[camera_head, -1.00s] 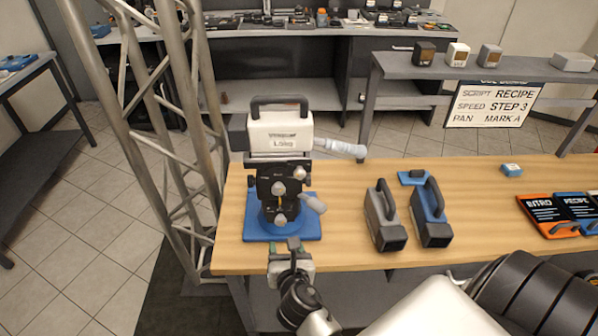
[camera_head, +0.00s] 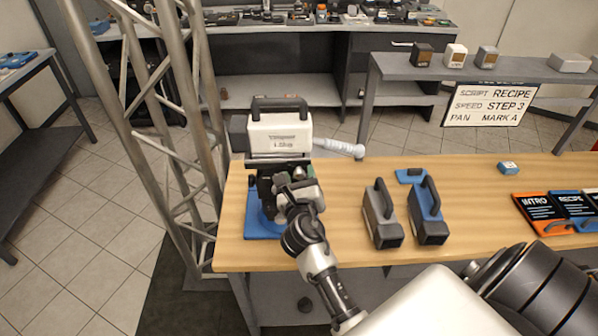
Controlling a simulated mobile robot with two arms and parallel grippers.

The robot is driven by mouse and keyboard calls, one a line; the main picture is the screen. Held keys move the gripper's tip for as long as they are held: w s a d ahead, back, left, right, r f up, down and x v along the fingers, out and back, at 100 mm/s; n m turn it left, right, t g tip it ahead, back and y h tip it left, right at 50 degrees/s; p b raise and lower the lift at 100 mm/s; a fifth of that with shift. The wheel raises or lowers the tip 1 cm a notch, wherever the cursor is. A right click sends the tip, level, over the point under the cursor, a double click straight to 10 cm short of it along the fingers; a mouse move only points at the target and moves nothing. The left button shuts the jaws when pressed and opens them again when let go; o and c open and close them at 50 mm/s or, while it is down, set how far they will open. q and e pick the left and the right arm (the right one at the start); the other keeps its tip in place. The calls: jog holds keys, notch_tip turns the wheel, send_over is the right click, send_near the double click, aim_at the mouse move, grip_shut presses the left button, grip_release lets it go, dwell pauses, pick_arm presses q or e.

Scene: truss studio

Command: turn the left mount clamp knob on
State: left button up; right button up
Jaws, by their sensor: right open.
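A mount with a white-topped camera (camera_head: 280,133) stands on a blue base (camera_head: 258,224) at the left end of the wooden table. The dark mount head (camera_head: 265,185) sits under the camera. My right gripper (camera_head: 287,181) is open and up against the front of this head, with its wrist and arm running down to the lower right. The gripper hides most of the mount's front, including the pale knobs there. I cannot tell whether its fingers touch a knob or which way any knob is turned. My left gripper is not in view.
A light grey handle (camera_head: 340,147) sticks out right from the mount. A grey case (camera_head: 382,214) and a blue case (camera_head: 427,215) stand right of my arm. A metal truss (camera_head: 185,150) rises just left of the table.

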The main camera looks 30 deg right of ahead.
jog(key=shift+w+d, duration=0.25)
jog(key=shift+w, duration=0.1)
jog(key=shift+c, duration=0.3)
jog(key=c, duration=0.9)
jog(key=shift+o, duration=0.2)
